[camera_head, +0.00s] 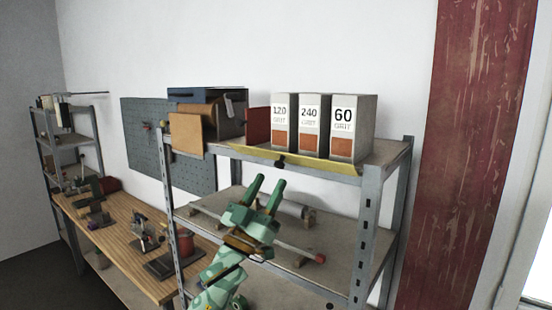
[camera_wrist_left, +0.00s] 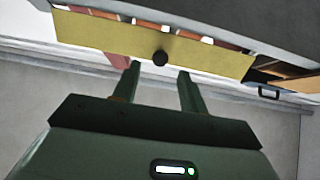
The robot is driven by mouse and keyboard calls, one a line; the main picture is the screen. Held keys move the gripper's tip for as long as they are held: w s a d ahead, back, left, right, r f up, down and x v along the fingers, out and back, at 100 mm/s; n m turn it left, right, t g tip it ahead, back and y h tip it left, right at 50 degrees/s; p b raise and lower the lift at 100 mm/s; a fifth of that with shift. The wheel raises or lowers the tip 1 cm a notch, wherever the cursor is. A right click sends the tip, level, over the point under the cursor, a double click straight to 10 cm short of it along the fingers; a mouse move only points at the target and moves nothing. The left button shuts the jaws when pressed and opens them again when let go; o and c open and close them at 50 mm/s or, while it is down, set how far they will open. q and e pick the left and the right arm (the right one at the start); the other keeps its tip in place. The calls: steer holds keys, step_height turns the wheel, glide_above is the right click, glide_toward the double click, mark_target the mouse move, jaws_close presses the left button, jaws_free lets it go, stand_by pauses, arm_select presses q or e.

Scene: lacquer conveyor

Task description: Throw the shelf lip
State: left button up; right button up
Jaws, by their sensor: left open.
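The shelf lip (camera_head: 305,163) is a yellow strip along the front edge of the top shelf, with a dark round knob (camera_head: 279,163) on it. The lip also shows in the left wrist view (camera_wrist_left: 105,37), with its knob (camera_wrist_left: 160,58) near the middle. My left gripper (camera_head: 267,186) is open and empty, its fingers pointing up just below the knob. In the left wrist view the knob sits past the fingertips (camera_wrist_left: 160,70), between their lines and apart from them. My right gripper is in neither view.
Grit boxes (camera_head: 347,128) marked 120, 240 and 60 stand behind the lip, beside brown folders (camera_head: 188,132). A rod (camera_head: 300,247) and a roller lie on the middle shelf (camera_head: 345,240) behind my gripper. A wooden workbench (camera_head: 110,235) with tools stands left.

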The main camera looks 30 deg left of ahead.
mark_target(278, 167)
arm_select(q)
steer(key=shift+y, duration=0.3)
steer(key=p+x, duration=0.1)
steer(key=x, duration=0.3)
steer(key=shift+w+r, duration=0.2)
steer(key=shift+w, duration=0.05)
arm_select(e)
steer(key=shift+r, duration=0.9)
